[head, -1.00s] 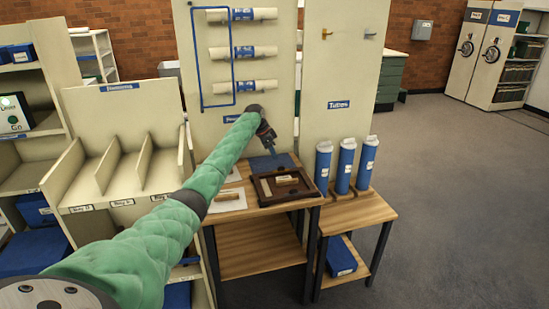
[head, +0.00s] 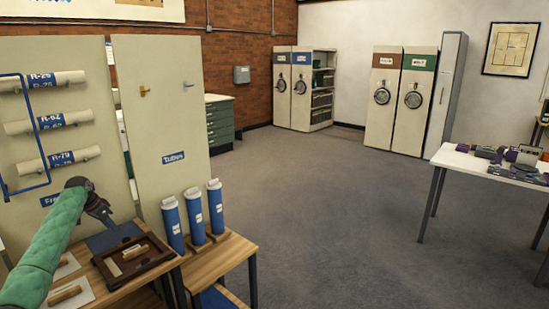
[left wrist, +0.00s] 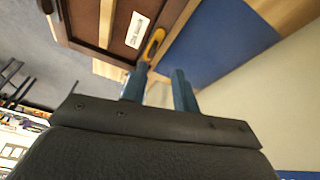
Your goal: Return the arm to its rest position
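My left arm comes in from the left in the head view, covered in green. My left gripper (head: 110,222) hangs above the wooden table, over the blue mat (head: 122,234) and near the back edge of the dark wooden tray (head: 166,261). In the left wrist view its two blue fingers (left wrist: 158,88) stand apart, with nothing visible between them. My right gripper is not in view.
Three blue tubes (head: 194,217) stand right of the tray. Behind the arm is a panel with rolled tubes (head: 48,122) and a blue rail. A white table (head: 465,165) with several devices stands at the right. The grey floor (head: 330,200) between is clear.

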